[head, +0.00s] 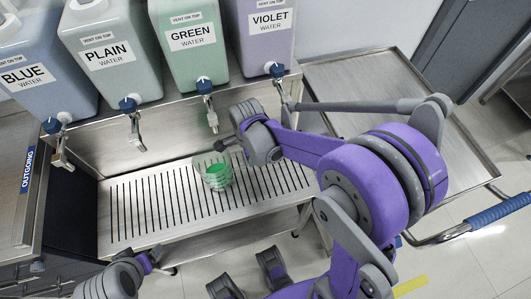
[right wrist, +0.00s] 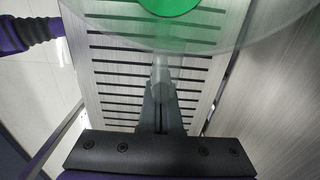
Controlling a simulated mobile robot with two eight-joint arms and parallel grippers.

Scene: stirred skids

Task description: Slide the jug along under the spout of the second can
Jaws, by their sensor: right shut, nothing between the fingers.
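The jug (head: 215,176) is clear, with green in it, and stands upright on the slatted drip tray (head: 140,208), below and slightly nearer than the spout of the GREEN can (head: 190,40). Its clear wall (right wrist: 228,40) and green middle (right wrist: 168,5) fill the top of the right wrist view. My right gripper (head: 220,145) is shut and empty, with its fingers (right wrist: 161,75) beside the jug; contact is unclear. The PLAIN can (head: 110,50) is second from the left, its spout (head: 136,130) left of the jug. My left gripper (head: 152,259) is at the lower left, its jaws unclear.
The BLUE can (head: 35,60) and VIOLET can (head: 266,35) stand at either end of the row. The tray is clear left of the jug. A metal cart (head: 345,80) with a blue-gripped handle (head: 495,210) stands at the right.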

